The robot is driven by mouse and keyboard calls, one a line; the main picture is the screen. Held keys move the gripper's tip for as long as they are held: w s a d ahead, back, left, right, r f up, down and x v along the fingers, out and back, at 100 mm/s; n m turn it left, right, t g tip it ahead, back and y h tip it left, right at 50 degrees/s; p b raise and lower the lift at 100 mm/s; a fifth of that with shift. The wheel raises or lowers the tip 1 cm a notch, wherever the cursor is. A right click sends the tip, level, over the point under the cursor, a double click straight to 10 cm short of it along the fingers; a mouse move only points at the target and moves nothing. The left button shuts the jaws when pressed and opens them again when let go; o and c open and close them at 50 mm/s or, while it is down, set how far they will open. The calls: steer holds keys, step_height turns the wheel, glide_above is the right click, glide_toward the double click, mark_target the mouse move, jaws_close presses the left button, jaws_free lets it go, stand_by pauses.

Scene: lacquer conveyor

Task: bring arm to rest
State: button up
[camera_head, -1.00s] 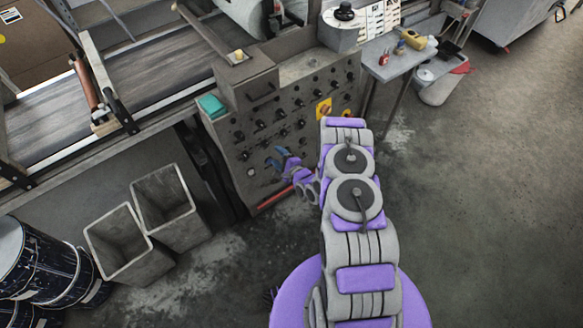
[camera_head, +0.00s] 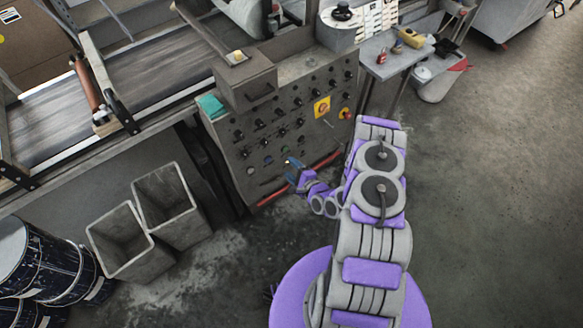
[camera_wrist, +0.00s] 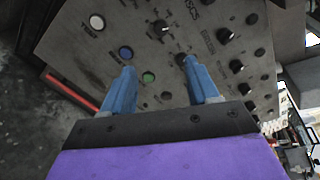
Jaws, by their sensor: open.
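My gripper (camera_head: 291,168) is in front of the lower part of the grey control panel (camera_head: 262,158) in the head view. In the wrist view its two blue fingers (camera_wrist: 160,82) stand apart with nothing between them. Behind the fingers the panel (camera_wrist: 95,55) shows a white button (camera_wrist: 97,22), a blue button (camera_wrist: 126,53), a green button (camera_wrist: 148,77) and several black knobs. My arm reaches forward and bends back left toward the panel. I cannot tell the exact gap between fingertips and panel.
Two grey bins (camera_head: 125,240) (camera_head: 170,208) stand left of the panel, beside dark drums (camera_head: 62,270). The conveyor (camera_head: 165,62) runs above them. A small side table (camera_head: 392,64) with tools stands at the back. The floor on the right (camera_head: 490,190) is clear.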

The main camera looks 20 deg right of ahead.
steer(key=shift+w, duration=0.1)
steer(key=w+d+r+n+g+h, duration=0.2)
steer(key=w+d+r+n+g, duration=0.25)
steer(key=r+n, duration=0.4)
steer(key=s+r+n+g+h, duration=0.2)
steer(key=s+r, duration=0.1)
steer(key=r, duration=0.4)
steer(key=s+r+n+g+h, duration=0.1)
steer(key=s+r+n+g, duration=0.15)
steer(key=r, duration=0.45)
steer(key=s+a+r+n+g, duration=0.2)
steer(key=s+r, duration=0.5)
steer(key=s, duration=0.5)
steer(key=s+a+r+n+g, duration=0.2)
steer(key=s+a+r, duration=0.2)
steer(key=s, duration=0.8)
steer(key=s+a+r+n+g, duration=0.2)
steer(key=s+a+r+g, duration=0.1)
steer(key=s+r, duration=0.6)
steer(key=s, duration=0.2)
steer(key=shift+s+a+r, duration=0.3)
steer(key=shift+s+a, duration=0.05)
steer(key=shift+s, duration=0.05)
steer(key=shift+c, duration=0.2)
